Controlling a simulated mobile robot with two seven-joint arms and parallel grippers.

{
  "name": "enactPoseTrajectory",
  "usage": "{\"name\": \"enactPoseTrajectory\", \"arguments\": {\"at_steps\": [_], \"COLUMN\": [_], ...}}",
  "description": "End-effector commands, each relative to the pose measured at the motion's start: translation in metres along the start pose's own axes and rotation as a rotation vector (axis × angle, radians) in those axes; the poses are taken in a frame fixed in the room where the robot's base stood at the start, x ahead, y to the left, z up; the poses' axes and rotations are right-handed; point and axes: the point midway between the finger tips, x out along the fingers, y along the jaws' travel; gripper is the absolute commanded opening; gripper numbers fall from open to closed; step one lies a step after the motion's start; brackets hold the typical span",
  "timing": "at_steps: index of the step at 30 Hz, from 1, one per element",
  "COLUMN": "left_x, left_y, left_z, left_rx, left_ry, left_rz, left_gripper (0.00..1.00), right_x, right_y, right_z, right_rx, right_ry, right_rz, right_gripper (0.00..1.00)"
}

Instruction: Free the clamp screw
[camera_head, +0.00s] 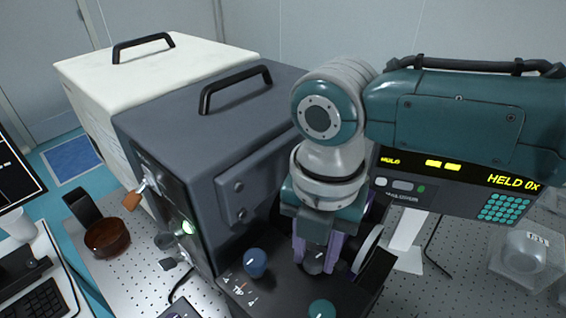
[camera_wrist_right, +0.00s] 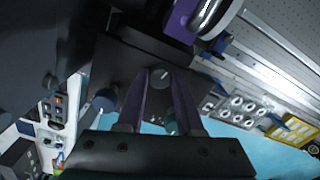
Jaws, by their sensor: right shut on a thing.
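My right gripper (camera_head: 315,255) comes down from above onto the black deck (camera_head: 285,290) in front of the dark grey box. Its purple fingers are shut around a small grey knob (camera_head: 314,264) with a white line on top, likely the clamp screw. The knob also shows between the fingertips in the right wrist view (camera_wrist_right: 160,76). A blue knob (camera_head: 255,262) stands to its left, and a teal knob (camera_head: 321,309) stands nearer the front edge. My left gripper is not in view.
The dark grey box (camera_head: 215,120) with a handle stands close to the left of my right arm. A display unit (camera_head: 460,185) reading "HELD 0X" is behind right. A copper-coloured padlock (camera_head: 133,201) hangs on the box front. A brown bowl (camera_head: 107,238) stands left.

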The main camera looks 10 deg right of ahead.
Motion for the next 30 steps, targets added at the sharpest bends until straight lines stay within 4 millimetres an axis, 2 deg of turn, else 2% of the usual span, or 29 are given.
{"name": "enactPoseTrajectory", "arguments": {"at_steps": [30], "left_x": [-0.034], "left_y": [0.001], "left_z": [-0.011], "left_rx": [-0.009], "left_ry": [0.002], "left_rz": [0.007], "left_gripper": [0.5], "right_x": [-0.002], "right_y": [-0.001], "right_z": [-0.002], "right_rx": [0.967], "right_ry": [0.002], "right_rz": [-0.002], "right_gripper": [0.0]}}
